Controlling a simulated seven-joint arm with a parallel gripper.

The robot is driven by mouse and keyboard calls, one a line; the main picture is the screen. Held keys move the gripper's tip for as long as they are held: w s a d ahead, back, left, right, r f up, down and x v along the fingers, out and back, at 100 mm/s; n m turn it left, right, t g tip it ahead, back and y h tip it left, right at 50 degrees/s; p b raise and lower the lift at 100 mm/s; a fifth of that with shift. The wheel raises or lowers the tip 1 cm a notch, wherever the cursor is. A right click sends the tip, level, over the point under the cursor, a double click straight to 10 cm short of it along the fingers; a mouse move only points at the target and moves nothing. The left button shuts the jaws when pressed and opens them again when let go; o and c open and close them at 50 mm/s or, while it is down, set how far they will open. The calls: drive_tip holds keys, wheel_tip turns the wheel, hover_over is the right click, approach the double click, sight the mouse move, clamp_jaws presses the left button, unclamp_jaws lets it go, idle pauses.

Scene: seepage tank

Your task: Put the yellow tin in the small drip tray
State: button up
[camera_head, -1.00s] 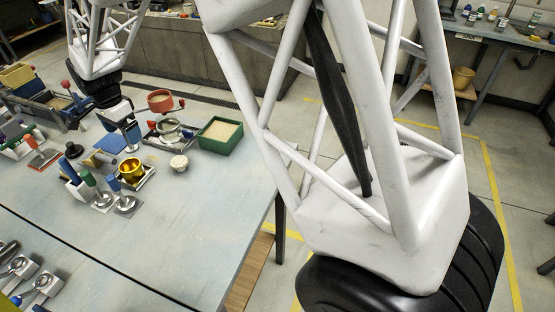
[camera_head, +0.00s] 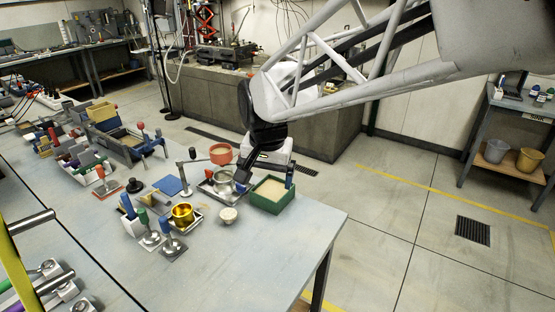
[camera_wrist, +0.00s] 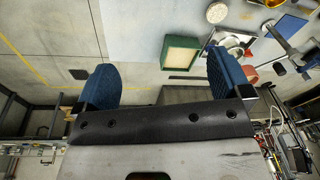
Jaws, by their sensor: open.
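The yellow tin (camera_head: 182,211), a shiny gold cup, stands upright on the bench. It appears to sit inside the small drip tray (camera_head: 197,222), a shallow metal tray whose rim shows around its base. My gripper (camera_head: 267,178) is open and empty, behind and to the right of the tin, by the green box. In the wrist view, its two blue fingers (camera_wrist: 163,62) are wide apart with nothing between them.
A green box (camera_head: 270,194) lies below my gripper; it also shows in the wrist view (camera_wrist: 180,51). A silver pot (camera_head: 223,180) in a tray and a red pot (camera_head: 221,153) stand beside it. The front-right bench is clear.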

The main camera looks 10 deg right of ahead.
drive_tip(key=s+d+n, duration=0.2)
drive_tip(key=s+d, duration=0.2)
drive_tip(key=s, duration=0.5)
drive_tip(key=s+d+f+n+t, duration=0.1)
drive_tip(key=s+d, duration=0.4)
drive_tip(key=s, duration=0.5)
drive_tip(key=shift+d+f+n, duration=0.15)
drive_tip(key=shift+f+n, duration=0.1)
drive_tip(key=shift+n, duration=0.55)
drive_tip(key=shift+c, duration=0.3)
